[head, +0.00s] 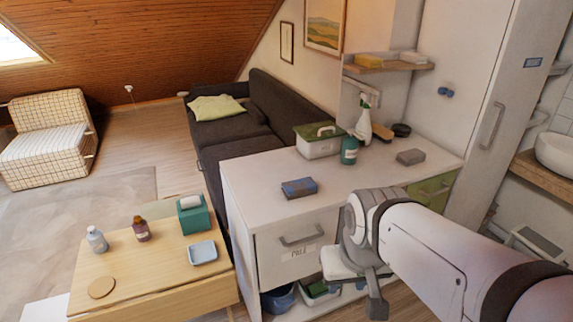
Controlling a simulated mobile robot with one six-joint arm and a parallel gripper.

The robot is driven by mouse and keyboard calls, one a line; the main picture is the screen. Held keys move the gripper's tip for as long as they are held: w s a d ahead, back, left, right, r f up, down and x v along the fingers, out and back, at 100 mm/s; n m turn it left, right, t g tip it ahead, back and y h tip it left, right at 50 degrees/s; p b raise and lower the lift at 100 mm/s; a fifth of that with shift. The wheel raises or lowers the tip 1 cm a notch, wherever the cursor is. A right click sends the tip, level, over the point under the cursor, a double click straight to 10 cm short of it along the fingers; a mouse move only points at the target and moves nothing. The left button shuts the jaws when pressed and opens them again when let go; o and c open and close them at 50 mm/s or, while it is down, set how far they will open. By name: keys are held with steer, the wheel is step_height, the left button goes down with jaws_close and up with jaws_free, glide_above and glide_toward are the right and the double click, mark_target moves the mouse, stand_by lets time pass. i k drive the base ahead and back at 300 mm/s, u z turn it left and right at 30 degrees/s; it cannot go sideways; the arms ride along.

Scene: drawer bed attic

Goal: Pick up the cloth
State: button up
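Several things could be the cloth, and I cannot tell which one is. A pale green, soft-looking piece (217,108) lies on the seat of the dark sofa (235,133). A blue, block-like piece (299,187) lies on the white counter (262,167) near its front edge. A grey piece (411,157) lies towards the counter's right end. A yellow piece (369,60) sits on the wall shelf. My gripper (357,288) is in front of the counter at the lower right, apart from all of these. Its opening is not clear from this angle.
A wooden table (150,260) at lower left bears bottles, a teal box and a blue tray. Floor is free between armchair (50,135) and sofa.

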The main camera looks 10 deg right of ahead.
mark_target(295, 189)
steer(key=u, duration=0.05)
steer(key=i, duration=1)
steer(key=z, duration=0.05)
